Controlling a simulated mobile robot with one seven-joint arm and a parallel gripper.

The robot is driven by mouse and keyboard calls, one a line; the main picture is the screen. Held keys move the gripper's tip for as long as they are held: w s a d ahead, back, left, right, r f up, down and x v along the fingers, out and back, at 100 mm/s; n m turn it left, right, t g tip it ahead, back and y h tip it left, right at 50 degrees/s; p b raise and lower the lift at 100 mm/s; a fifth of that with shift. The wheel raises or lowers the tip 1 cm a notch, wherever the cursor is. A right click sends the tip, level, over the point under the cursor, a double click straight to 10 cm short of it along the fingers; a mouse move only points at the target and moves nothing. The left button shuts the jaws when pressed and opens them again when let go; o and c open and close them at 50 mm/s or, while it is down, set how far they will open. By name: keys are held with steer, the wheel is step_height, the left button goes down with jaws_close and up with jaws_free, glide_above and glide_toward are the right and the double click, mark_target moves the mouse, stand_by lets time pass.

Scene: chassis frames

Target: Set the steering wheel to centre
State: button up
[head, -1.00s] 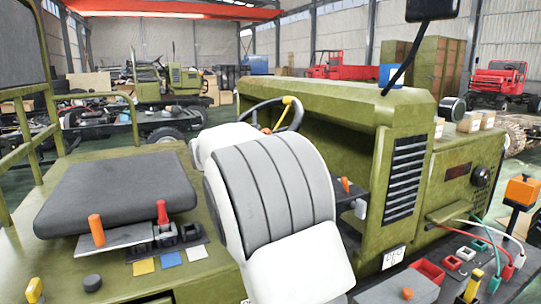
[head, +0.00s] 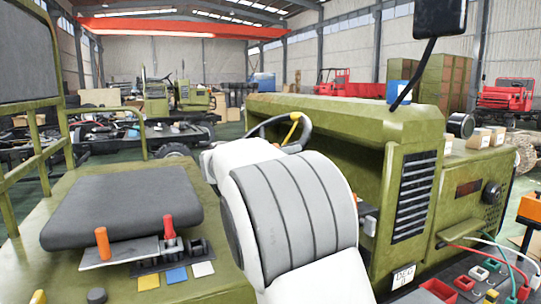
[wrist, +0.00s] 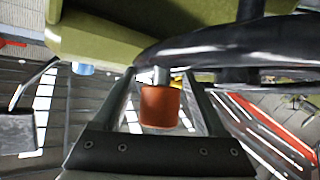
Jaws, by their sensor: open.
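The steering wheel (head: 254,131) has a dark rim and a yellow mark (head: 295,127) at its upper right. My arm hides its lower part in the head view. In the wrist view the dark rim (wrist: 225,45) crosses the top close by. An orange knob (wrist: 160,105) on a short metal stem stands at the rim, between the two fingers of my gripper (wrist: 165,90). The fingers are apart, one on each side of the knob, and gaps show beside it. My gripper is hidden behind my arm in the head view.
A dark seat (head: 122,205) is at left, with an orange-handled lever (head: 102,243) and a red lever (head: 168,227) in front. The green hood (head: 340,118) lies beyond the wheel. A vented panel (head: 415,190) stands right of my arm. A mirror (head: 440,17) hangs at upper right.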

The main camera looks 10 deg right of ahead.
steer(key=b+v, duration=0.2)
steer(key=v, duration=1.5)
steer(key=shift+s, duration=0.1)
steer(key=s+d+f+n+g+y+p, duration=0.3)
steer(key=s+d+f+g+y, duration=0.3)
steer(key=s+d, duration=0.65)
steer(key=s+a+f+n+y+p, duration=0.1)
steer(key=s+a+f+y, duration=0.2)
steer(key=s, duration=0.6)
steer(key=s+a+f+n+y+p, duration=0.2)
steer(key=s+a+f+y, duration=0.1)
steer(key=s, duration=0.6)
steer(key=shift+s+a+f+n+t+y, duration=0.3)
steer(key=shift+f+y, duration=0.4)
steer(key=shift+f, duration=0.65)
steer(key=shift+w, duration=0.15)
